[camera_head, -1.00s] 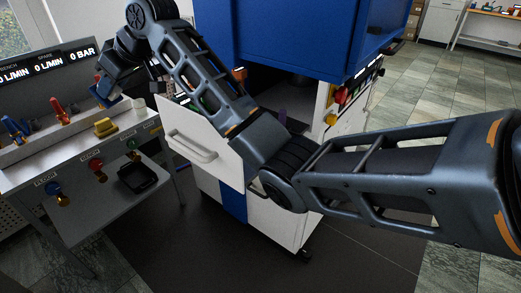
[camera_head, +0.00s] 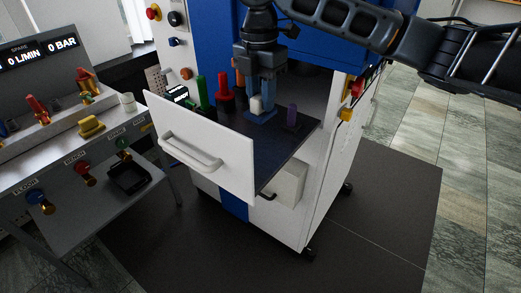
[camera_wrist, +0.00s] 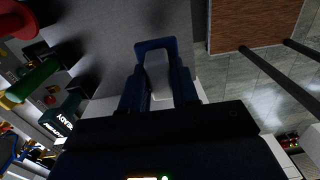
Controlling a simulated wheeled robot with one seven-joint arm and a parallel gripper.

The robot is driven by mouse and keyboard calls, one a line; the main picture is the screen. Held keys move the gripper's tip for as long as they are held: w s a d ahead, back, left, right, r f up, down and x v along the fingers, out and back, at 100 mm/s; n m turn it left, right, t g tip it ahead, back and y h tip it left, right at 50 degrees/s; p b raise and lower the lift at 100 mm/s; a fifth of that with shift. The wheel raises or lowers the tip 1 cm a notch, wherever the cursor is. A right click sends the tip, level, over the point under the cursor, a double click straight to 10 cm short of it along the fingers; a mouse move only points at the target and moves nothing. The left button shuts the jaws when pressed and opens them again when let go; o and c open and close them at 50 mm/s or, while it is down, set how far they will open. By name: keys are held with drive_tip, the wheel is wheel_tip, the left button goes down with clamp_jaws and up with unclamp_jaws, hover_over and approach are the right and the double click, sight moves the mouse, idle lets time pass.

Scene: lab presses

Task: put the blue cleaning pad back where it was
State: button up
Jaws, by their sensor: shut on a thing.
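My gripper (camera_head: 262,92) points down over the open drawer (camera_head: 205,150). It is shut on the pale grip of the blue cleaning pad (camera_head: 262,116). The pad's blue base is at or just above the drawer's dark floor; I cannot tell if it touches. In the wrist view the blue pad (camera_wrist: 152,45) shows beyond my fingers (camera_wrist: 160,82), with the pale grip between them.
In the drawer, a green tool (camera_head: 202,92), a red tool (camera_head: 225,90) and an orange one (camera_head: 239,72) stand left of the pad. A bench (camera_head: 70,165) with valves and a yellow handle (camera_head: 91,126) is at left.

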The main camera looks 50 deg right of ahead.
drive_tip(key=shift+s+d+f, duration=0.25)
drive_tip(key=shift+s, duration=0.25)
drive_tip(key=shift+s+f, duration=0.15)
drive_tip(key=shift+f, duration=0.2)
wheel_tip(320, 180, down, 10)
drive_tip(key=shift+r+p, duration=0.25)
drive_tip(key=shift+p, duration=0.3)
drive_tip(key=o, duration=0.9)
drive_tip(key=shift+o, duration=0.2)
drive_tip(key=shift+r, duration=0.1)
wheel_tip(320, 180, up, 12)
drive_tip(key=shift+a+f+b, duration=0.1)
drive_tip(key=shift+a+b, duration=0.05)
drive_tip(key=shift+b, duration=0.55)
